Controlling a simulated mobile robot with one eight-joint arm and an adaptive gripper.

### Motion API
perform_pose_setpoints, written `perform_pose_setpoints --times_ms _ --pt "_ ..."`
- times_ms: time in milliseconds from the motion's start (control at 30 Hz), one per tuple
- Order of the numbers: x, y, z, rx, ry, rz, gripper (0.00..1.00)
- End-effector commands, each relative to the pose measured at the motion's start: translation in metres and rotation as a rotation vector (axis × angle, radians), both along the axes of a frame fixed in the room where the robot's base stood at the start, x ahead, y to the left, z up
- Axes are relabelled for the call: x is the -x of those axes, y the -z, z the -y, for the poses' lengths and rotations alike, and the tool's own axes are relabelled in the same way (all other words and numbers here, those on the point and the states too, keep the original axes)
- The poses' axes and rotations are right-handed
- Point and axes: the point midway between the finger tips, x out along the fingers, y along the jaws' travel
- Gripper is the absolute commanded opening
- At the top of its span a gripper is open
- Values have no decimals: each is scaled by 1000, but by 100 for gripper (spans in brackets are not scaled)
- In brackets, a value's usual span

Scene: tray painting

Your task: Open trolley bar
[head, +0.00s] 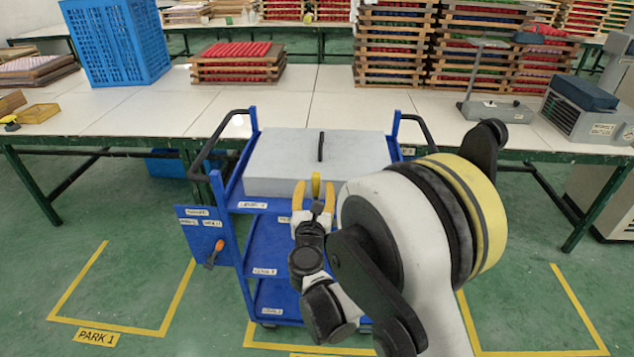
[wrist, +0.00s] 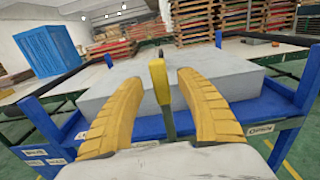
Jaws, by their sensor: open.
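The blue trolley (head: 246,240) stands in front of the long table with a large grey block (head: 275,160) on its top. At its front edge is an upright bar with a yellow handle (head: 316,185), which also shows in the wrist view (wrist: 161,84) on a dark stem. I take this to be the trolley bar. It looks upright. My gripper (head: 313,192) is open at the trolley's front. In the wrist view its two yellow fingers (wrist: 160,78) stand to the left and right of the handle, with gaps on both sides. Contact is not visible.
A dark strip (head: 321,146) is on the block's top. A side panel (head: 200,226) with an orange handle (head: 213,254) hangs at the trolley's left. A white-topped table (head: 150,110) behind carries a blue crate (head: 117,42) and stacked trays (head: 395,45). Green floor is free left and right.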

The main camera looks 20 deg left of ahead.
Motion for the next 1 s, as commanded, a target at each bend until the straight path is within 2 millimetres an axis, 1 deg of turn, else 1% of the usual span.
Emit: perform_pose_setpoints --times_ms 33,100,200,500,533,567,600,667,1000 --pt "-8 2 -1 0 2 0 43" --pt "-15 2 -4 1 0 0 43" --pt "-22 1 -5 1 -1 0 43" --pt "-25 0 -6 1 -1 0 43" --pt "-25 0 -6 1 -1 0 39" --pt "-25 0 -6 1 -1 0 30" --pt "-25 0 -6 1 -1 0 18" --pt "-25 0 -6 1 -1 0 0" --pt "-28 0 -6 2 0 1 0"
